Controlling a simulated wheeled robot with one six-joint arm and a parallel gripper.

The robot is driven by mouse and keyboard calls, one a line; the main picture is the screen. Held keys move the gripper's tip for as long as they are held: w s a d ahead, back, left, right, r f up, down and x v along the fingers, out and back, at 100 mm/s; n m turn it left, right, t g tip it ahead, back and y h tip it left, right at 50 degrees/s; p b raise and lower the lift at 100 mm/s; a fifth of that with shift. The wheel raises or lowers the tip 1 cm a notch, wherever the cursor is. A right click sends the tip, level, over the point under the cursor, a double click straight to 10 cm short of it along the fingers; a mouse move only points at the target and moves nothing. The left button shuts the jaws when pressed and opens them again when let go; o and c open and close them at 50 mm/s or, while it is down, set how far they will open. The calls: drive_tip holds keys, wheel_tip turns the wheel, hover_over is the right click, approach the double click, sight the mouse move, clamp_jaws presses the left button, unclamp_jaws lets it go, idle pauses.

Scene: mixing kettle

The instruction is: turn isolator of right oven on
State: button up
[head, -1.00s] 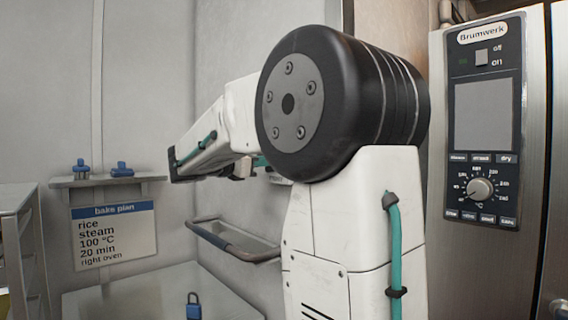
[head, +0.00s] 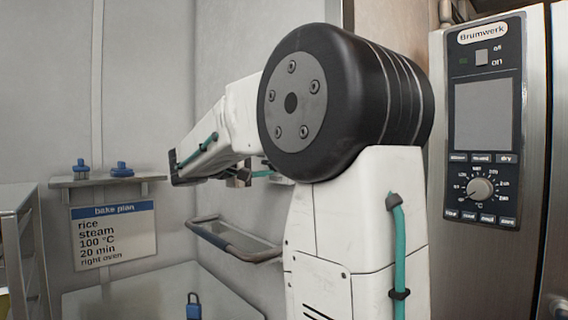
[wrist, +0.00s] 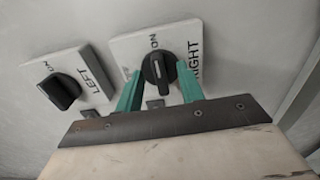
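The right isolator (wrist: 180,45) is a pale plate marked RIGHT and ON with a black rotary knob (wrist: 158,72). The knob's long side runs nearly up the wrist picture, with its upper end just under ON. My gripper (wrist: 160,82) has its two teal fingers apart, one on each side of this knob. I cannot tell if they touch it. In the head view my gripper is hidden behind my arm.
The left isolator (wrist: 88,68) sits close beside, its black knob (wrist: 60,90) at a slant. In the head view are a bake plan sign (head: 113,235) naming rice, steam and right oven, a shelf (head: 105,182) with blue items, and a wall rail (head: 235,242).

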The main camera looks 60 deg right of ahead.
drive_tip(key=shift+a, duration=0.1)
drive_tip(key=v, duration=0.7)
idle(0.5)
